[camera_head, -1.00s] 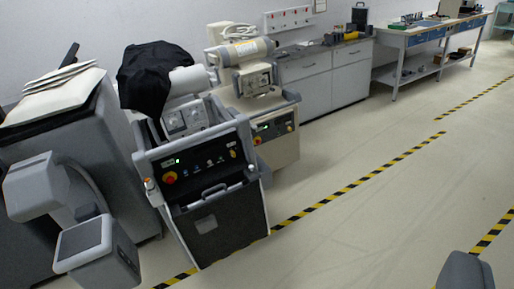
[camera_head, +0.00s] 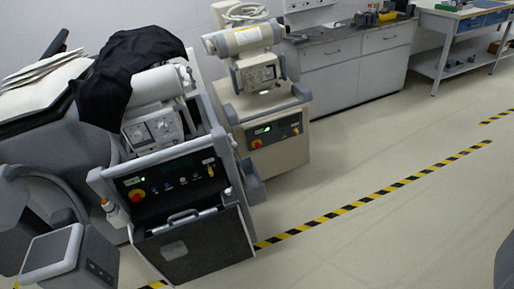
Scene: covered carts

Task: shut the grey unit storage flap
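The grey unit (camera_head: 165,157) is the nearer cart at centre left, with a grey frame and a dark control panel with a green light and red knob. Its storage flap (camera_head: 205,248) is a dark speckled front panel with a pale label. A grey handle (camera_head: 190,217) lies along its top. The flap's top edge appears to stand out from the cart, with a dark gap behind it. My gripper (camera_head: 282,262) is open and empty. Its left finger shows with a pale pad, and its right finger is cut off by the right edge. Neither finger appears to touch the flap.
A beige cart (camera_head: 268,140) stands close behind and right. A black cloth (camera_head: 130,70) drapes over the grey unit's top. A large dark grey cart (camera_head: 50,140) stands on the left. Cabinets and a bench line the wall. The floor at right is clear, crossed by striped tape (camera_head: 370,195).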

